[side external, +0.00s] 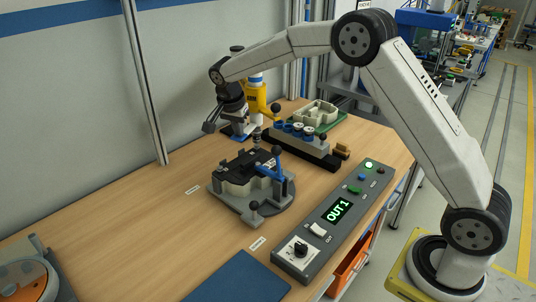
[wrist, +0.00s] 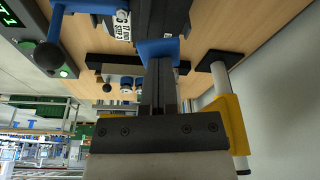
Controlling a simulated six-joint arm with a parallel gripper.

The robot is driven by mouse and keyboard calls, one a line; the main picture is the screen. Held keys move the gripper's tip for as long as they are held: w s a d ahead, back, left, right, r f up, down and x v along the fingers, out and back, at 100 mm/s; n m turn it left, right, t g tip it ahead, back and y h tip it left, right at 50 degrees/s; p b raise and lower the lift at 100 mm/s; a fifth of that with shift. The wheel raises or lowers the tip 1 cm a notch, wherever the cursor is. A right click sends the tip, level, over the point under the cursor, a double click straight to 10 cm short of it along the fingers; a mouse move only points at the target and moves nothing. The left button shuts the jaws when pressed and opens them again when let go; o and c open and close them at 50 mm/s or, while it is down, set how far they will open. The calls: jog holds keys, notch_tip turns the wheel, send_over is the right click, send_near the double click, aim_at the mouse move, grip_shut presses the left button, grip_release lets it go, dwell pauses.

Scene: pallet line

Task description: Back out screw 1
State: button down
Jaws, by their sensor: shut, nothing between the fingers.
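My gripper (side external: 238,126) is at the back left of the bench, beside a yellow tool (side external: 257,98). In the wrist view the fingers (wrist: 159,70) are together with nothing seen between them, and a blue part (wrist: 158,48) lies just past their tips. The yellow tool (wrist: 235,122) stands close on the right there. The fixture (side external: 252,198) stands mid-bench, in front of and apart from my gripper. It has a round grey base, a pale housing with a black top (side external: 243,163), and a blue clamp (side external: 271,170). Screw 1 cannot be told apart at this size.
The control box (side external: 327,225) reads OUT 1, with a green lamp lit. A rack with blue-topped pieces (side external: 300,138) and a green tray (side external: 318,121) with a pale part stand behind the fixture. A blue mat (side external: 240,280) lies in front.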

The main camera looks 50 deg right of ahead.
jog(key=shift+w+d+v, duration=0.1)
jog(key=shift+d+v, duration=0.15)
jog(key=shift+v, duration=0.85)
jog(key=shift+w+d+v, duration=0.1)
jog(key=shift+d+v, duration=0.15)
jog(key=shift+v, duration=0.85)
jog(key=shift+w+d+v, duration=0.1)
jog(key=shift+d+v, duration=0.15)
jog(key=shift+v, duration=0.85)
jog(key=shift+r, duration=0.15)
jog(key=s+a+f+n+y, duration=0.1)
jog(key=s+f+n, duration=0.2)
jog(key=s, duration=0.6)
jog(key=s+a+f+n+t, duration=0.1)
jog(key=s+f+n, duration=0.3)
jog(key=s, duration=0.6)
jog(key=s+a+f+n+y, duration=0.1)
jog(key=s+a+f+n, duration=0.1)
jog(key=s+f+n, duration=0.2)
jog(key=s+n, duration=0.3)
jog(key=s, duration=0.2)
jog(key=shift+s+f+t+y, duration=0.2)
jog(key=shift+f+t+y, duration=0.1)
jog(key=shift+t, duration=0.1)
jog(key=shift+a, duration=0.1)
